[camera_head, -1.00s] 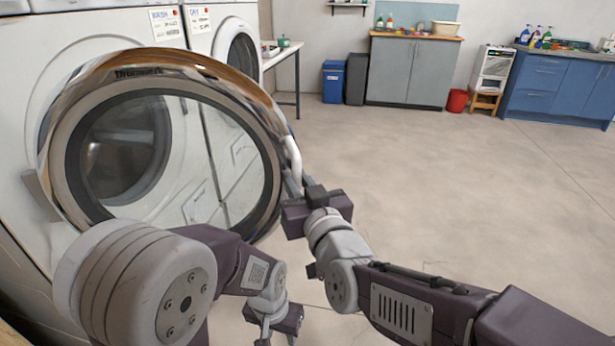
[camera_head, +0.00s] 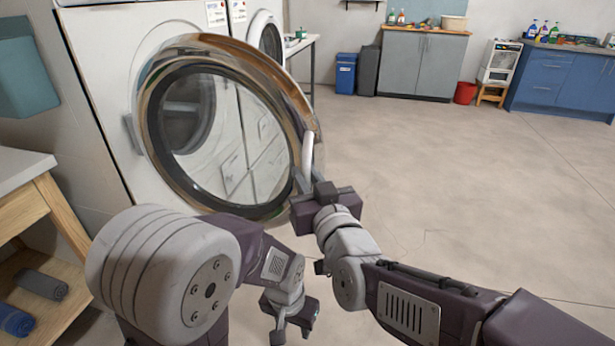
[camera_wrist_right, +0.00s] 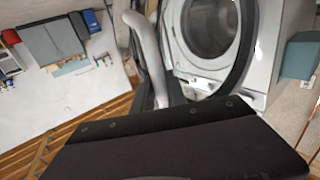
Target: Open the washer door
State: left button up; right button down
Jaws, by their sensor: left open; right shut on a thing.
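The washer door (camera_head: 172,165) is a round glass door with a chrome and copper-coloured rim. It stands swung out from the white washer (camera_head: 100,75), with its hinge at the left. A pale curved handle (camera_head: 308,152) is on the door's right edge. My right gripper (camera_head: 305,184) is shut on the handle's lower part. The handle also shows in the right wrist view (camera_wrist_right: 146,50), running down between the fingers, with the washer front behind it. My left gripper (camera_head: 290,332) is open and empty, low in front of the door and apart from it.
A wooden shelf unit (camera_head: 50,215) with rolled towels stands at the left. A second white machine (camera_head: 262,30) is beyond the washer. A blue bin (camera_head: 346,73), grey cabinet (camera_head: 415,68) and blue cabinet (camera_head: 555,85) line the back. The floor at the right is clear.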

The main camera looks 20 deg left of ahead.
jog(key=shift+r, duration=0.1)
jog(key=c, duration=1.3)
grip_release()
jog(key=shift+c, duration=0.2)
jog(key=shift+s, duration=0.1)
jog(key=p+v, duration=0.2)
jog(key=v, duration=0.7)
